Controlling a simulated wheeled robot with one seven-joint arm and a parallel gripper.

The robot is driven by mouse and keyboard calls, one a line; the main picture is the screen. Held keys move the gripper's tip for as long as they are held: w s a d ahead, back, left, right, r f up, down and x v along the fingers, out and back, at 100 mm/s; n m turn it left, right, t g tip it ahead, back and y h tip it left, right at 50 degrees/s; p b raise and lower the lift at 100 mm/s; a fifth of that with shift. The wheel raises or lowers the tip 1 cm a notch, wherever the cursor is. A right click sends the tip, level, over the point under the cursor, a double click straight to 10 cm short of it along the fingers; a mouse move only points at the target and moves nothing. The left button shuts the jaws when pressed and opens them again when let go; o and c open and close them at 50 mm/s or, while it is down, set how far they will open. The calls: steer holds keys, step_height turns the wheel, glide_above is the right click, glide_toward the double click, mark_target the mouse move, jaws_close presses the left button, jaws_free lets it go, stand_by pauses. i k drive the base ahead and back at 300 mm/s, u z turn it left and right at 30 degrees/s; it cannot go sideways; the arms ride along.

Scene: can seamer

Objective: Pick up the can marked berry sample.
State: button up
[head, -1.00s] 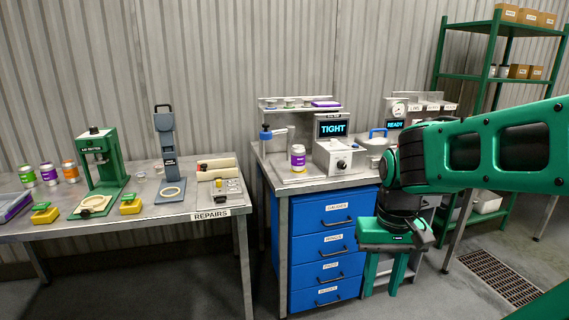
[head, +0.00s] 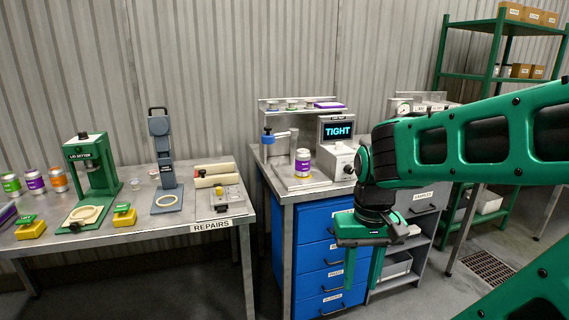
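A purple-and-orange can (head: 303,162) stands upright on the metal bench, left of the tester with the "TIGHT" screen. On the left bench, a green can (head: 11,185), a purple can (head: 35,182) and an orange can (head: 58,180) stand in a row. The can labels are too small to read, so I cannot tell which says berry sample. My gripper (head: 363,268) points down in front of the blue drawers, lower than the bench top and to the right of the purple-and-orange can. Its fingers are apart with nothing seen between them.
The tester (head: 338,155) stands close to the right of the purple-and-orange can. A post with a blue knob (head: 267,137) stands at its left. The green lid setter (head: 91,175) and a grey press (head: 163,160) stand on the repairs bench (head: 150,232). Floor shows between the benches.

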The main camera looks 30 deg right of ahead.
mark_target(302, 155)
steer(key=z, duration=0.05)
steer(key=i, duration=1.2)
steer(key=z, duration=0.05)
